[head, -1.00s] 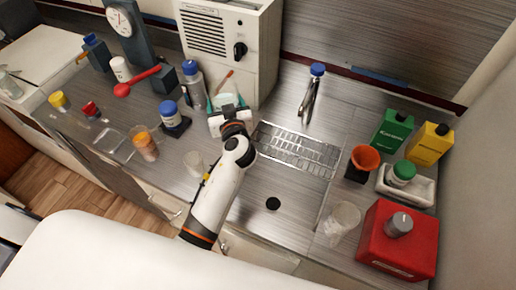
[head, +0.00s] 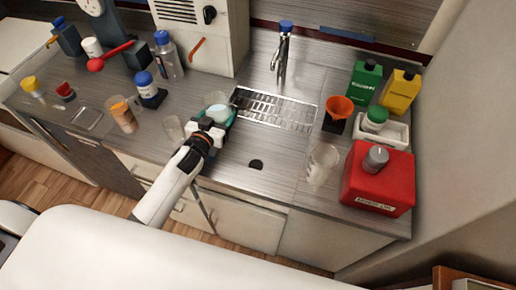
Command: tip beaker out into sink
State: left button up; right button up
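A clear glass beaker (head: 217,103) with pale contents and teal around its lower part is at my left gripper (head: 210,126). It looks upright, left of the sink. The fingers seem shut on its near side, though the wrist hides part of the contact. My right gripper is not in view.
A small empty glass (head: 173,128) stands left of my wrist. A larger clear beaker (head: 322,165), an orange funnel (head: 338,107) and a red container (head: 378,180) stand right of the sink. A blue-capped bottle (head: 148,90) is farther left. Space above the drain is clear.

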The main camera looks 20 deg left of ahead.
aim_at(227, 116)
pick_arm(q)
jog(key=shift+w, duration=0.1)
jog(key=shift+d+r+m+b, duration=0.25)
jog(key=shift+d+m+b, duration=0.1)
jog(key=shift+m+b, duration=0.6)
jog(key=b, duration=0.1)
jog(key=m+t+b, duration=0.1)
jog(key=b, duration=0.1)
jog(key=shift+s+d+f+m+y, duration=0.25)
jog(key=shift+s+d+f+y, duration=0.05)
jog(key=shift+d, duration=0.1)
jog(key=shift+s+d+r+m+t+b, duration=0.15)
jog(key=shift+d+r+m+t+b, duration=0.1)
jog(key=shift+d+r+m+b, duration=0.4)
jog(key=shift+s+d+r+m+t+b, duration=0.1)
jog(key=shift+d+r+m+t+b, duration=0.25)
jog(key=shift+m, duration=0.5)
jog(key=shift+r, duration=0.15)
jog(key=shift+d+r+m, duration=0.1)
jog(key=shift+r+m, duration=0.45)
jog(key=shift+m, duration=0.45)
jog(key=shift+r+m+t, duration=0.4)
jog(key=shift+r+m, duration=0.1)
jog(key=shift+m, duration=0.4)
jog(key=shift+f+m+t+b, duration=0.3)
jog(key=shift+m+b, duration=0.25)
jog(key=shift+m, duration=0.55)
